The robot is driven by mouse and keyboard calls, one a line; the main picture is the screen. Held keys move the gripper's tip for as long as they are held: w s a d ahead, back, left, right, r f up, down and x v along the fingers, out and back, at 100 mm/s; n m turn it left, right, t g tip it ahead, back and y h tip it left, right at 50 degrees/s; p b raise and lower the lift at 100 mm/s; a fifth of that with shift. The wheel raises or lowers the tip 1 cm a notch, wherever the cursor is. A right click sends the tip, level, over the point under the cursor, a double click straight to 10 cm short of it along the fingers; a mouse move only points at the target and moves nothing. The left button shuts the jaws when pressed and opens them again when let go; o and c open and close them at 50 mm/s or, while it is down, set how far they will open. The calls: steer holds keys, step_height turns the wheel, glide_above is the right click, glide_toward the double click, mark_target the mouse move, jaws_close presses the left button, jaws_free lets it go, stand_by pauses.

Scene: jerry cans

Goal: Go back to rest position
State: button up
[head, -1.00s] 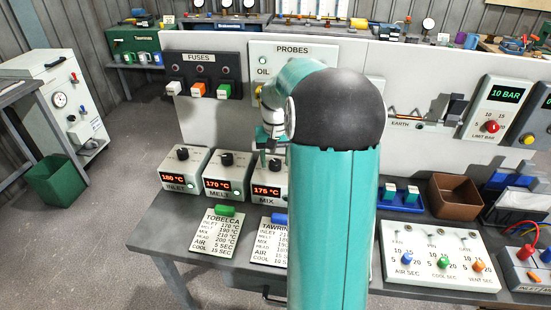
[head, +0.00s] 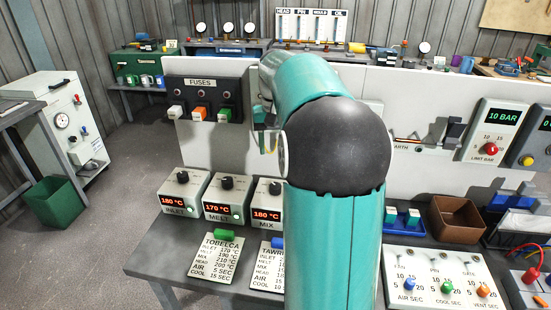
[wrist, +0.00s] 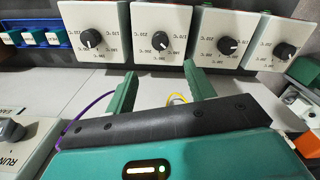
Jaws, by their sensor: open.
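My gripper (wrist: 161,90) shows in the wrist view as two green fingers held apart, with nothing between them. Behind the fingers is the pale panel, with several white dial boxes (wrist: 160,32) above. In the head view my teal arm rises through the middle and bends at a black joint. The gripper end (head: 266,138) is left of that joint, in front of the panel, and mostly hidden by the arm. It is above the bench and apart from the MIX box (head: 267,205), which reads 180 °C. The INLET box (head: 180,192) reads 180 °C and the MELT box (head: 225,197) 170 °C.
Recipe cards (head: 215,257) lie at the bench front. A brown bin (head: 457,220) and a timer panel (head: 437,277) are on the right. A green bin (head: 55,202) stands on the open floor at left.

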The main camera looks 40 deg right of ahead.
steer(key=shift+r, duration=0.3)
stand_by(0.4)
steer(key=s+a+r+n+t+h, duration=0.1)
steer(key=s+a+n, duration=0.1)
steer(key=a, duration=0.7)
steer(key=s+a+r+n+t, duration=0.1)
steer(key=s+a+r, duration=0.15)
steer(key=a, duration=0.55)
steer(key=s+a+f+n+t+y, duration=0.1)
steer(key=s+a+f+n+t, duration=0.2)
steer(key=s+a, duration=0.9)
step_height(320, 180, down, 3)
steer(key=shift+s+a+f+n+t, duration=0.25)
steer(key=shift+a+n, duration=0.35)
steer(key=shift+a, duration=0.55)
steer(key=shift+r, duration=0.1)
steer(key=c, duration=0.4)
steer(key=shift+w+d, duration=0.1)
